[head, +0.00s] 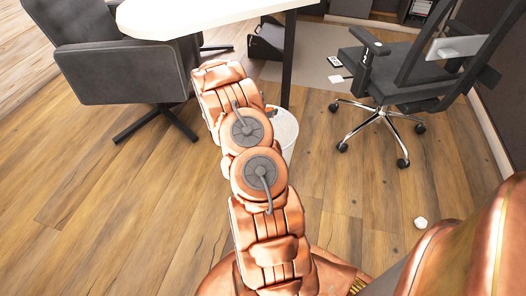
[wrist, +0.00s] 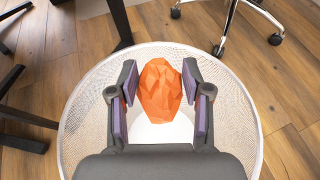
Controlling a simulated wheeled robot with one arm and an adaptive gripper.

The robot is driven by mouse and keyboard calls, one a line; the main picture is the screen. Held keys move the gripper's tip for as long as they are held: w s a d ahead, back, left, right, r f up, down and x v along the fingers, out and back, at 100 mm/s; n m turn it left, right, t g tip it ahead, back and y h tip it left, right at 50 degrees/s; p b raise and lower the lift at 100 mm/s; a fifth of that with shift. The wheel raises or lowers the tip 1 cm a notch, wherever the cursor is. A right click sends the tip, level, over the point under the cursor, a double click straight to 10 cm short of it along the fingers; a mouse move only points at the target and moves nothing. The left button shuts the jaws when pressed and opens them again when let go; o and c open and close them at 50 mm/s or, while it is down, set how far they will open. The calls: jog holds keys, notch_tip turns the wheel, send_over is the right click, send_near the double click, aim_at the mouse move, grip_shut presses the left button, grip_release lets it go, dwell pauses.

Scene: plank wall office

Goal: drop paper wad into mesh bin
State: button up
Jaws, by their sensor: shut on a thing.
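An orange crumpled paper wad (wrist: 160,92) sits between the two fingers of my gripper (wrist: 158,78), which is shut on it. The white mesh bin (wrist: 236,122) lies below, its round rim surrounding the wad and fingers in the wrist view. The wad appears over the bin's opening; its exact height above the rim is hard to tell. Something white shows inside the bin under the wad, partly hidden. In the head view the mesh bin (head: 286,128) stands on the floor, partly behind my arm. My gripper and the orange wad are hidden there.
A small white crumpled piece (head: 420,223) lies on the wood floor at the right. A white-topped desk (head: 205,14) with a dark leg stands behind the bin. A wheeled office chair (head: 408,85) is at the right, a dark grey chair (head: 125,70) at the left.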

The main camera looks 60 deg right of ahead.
notch_tip(320, 180, down, 6)
jog(key=shift+r+b, duration=0.15)
jog(key=shift+b, duration=0.45)
jog(key=o, duration=0.8)
jog(key=shift+o, duration=0.2)
jog(key=shift+a, duration=0.1)
jog(key=v, duration=1.2)
